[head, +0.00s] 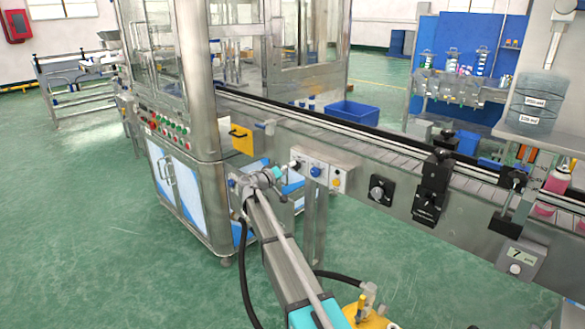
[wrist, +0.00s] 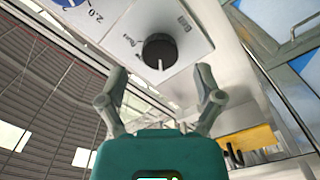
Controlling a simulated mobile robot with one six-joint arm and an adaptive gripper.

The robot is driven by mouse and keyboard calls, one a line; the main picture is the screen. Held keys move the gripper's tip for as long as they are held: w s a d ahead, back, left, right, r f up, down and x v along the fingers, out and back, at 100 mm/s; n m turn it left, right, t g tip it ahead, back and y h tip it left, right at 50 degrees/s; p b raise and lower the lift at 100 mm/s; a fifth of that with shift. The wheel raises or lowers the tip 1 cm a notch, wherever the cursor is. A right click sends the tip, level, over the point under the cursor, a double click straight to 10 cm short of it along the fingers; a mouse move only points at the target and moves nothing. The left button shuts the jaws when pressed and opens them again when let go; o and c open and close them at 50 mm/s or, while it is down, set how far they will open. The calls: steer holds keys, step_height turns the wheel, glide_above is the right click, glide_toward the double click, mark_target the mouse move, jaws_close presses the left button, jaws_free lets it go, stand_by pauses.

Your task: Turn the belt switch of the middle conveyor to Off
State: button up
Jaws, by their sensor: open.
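The belt switch is a round black knob (wrist: 158,50) on a pale panel (wrist: 190,45) in the wrist view. Its white mark points toward the bottom of the picture. A label reading "Run" is at its left; another label at its upper right is too blurred to read surely. My gripper (wrist: 160,71) is open, with one finger on each side below the knob, apart from it and empty. In the head view my gripper (head: 279,174) is at the panel on the side of the conveyor (head: 370,162), and hides part of the switch.
A blue knob (head: 316,171) and a yellow button (head: 337,182) sit just right of the switch. A black dial (head: 379,192) and black clamps (head: 431,190) are farther right. A yellow box (head: 242,138) is at the left.

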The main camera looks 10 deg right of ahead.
steer(key=v, duration=0.9)
steer(key=shift+d, duration=0.1)
steer(key=s+d+f+g+y, duration=0.35)
steer(key=s+d+f, duration=0.25)
steer(key=s, duration=0.3)
steer(key=s+d+f+g+y, duration=0.2)
steer(key=s+d+f+g, duration=0.3)
steer(key=s, duration=0.5)
steer(key=s+a+f+g+y, duration=0.1)
steer(key=s+f+y, duration=0.2)
steer(key=s, duration=0.6)
steer(key=s+a+f+g+y, duration=0.1)
steer(key=s+f+y, duration=0.3)
steer(key=s, duration=0.6)
steer(key=shift+a+f+n+y, duration=0.3)
steer(key=shift+a+y, duration=0.1)
steer(key=shift+y, duration=0.65)
steer(key=shift+s, duration=0.1)
steer(key=shift+c, duration=0.2)
